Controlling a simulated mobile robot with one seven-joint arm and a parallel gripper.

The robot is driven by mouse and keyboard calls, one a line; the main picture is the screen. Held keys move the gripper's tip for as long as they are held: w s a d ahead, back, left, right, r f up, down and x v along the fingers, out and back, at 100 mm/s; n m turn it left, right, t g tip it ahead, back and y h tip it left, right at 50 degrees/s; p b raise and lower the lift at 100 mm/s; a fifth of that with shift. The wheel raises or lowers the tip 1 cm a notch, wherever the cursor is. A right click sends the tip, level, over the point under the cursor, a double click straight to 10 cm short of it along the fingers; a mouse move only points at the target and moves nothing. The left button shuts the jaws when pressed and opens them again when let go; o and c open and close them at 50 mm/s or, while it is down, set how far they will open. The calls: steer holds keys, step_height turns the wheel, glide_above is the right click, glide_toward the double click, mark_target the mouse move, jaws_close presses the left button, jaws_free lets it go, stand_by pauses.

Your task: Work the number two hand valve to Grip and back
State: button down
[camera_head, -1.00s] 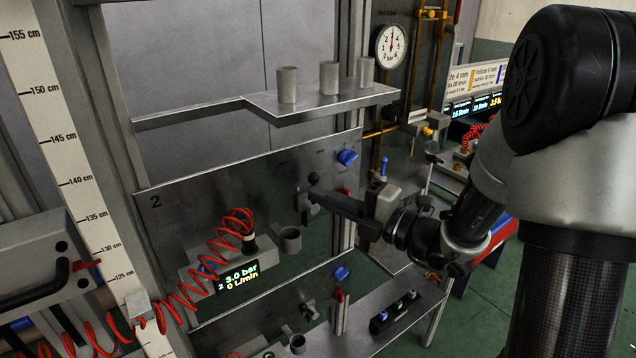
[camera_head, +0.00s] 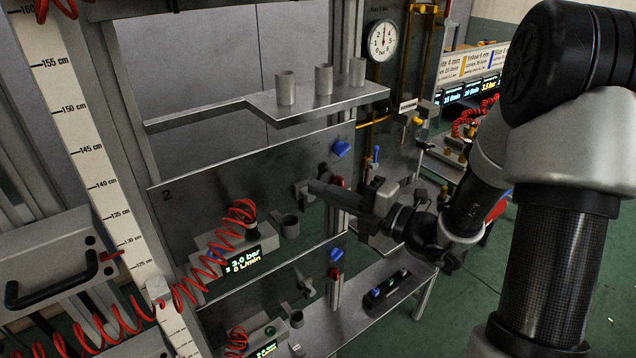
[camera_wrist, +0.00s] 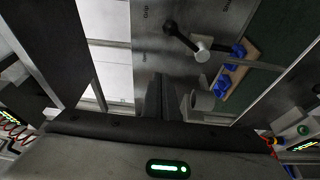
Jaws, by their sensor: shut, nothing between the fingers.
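The panel marked 2 (camera_head: 240,172) stands in the middle of the head view. Its hand valve (camera_head: 301,189) sits at the panel's right part, just left of my gripper tip. In the wrist view the hand valve (camera_wrist: 203,49) has a pale hub and a dark lever with a black knob, slanting to the upper left. My gripper (camera_head: 314,188) is shut and empty. In the wrist view its dark fingers (camera_wrist: 160,92) lie below and left of the lever, apart from the knob. Touching at the tip is unclear.
A grey cup (camera_head: 290,226) and a display (camera_head: 244,260) reading 3.0 bar and 0 L/min are below the valve. A blue knob (camera_head: 340,149) is above right. A shelf (camera_head: 300,105) with three grey cups juts out above. A red coiled hose (camera_head: 205,275) hangs left.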

steer(key=f+v, duration=0.1)
steer(key=v, duration=0.8)
steer(key=shift+f+b, duration=0.35)
steer(key=shift+b, duration=0.1)
steer(key=shift+d, duration=0.1)
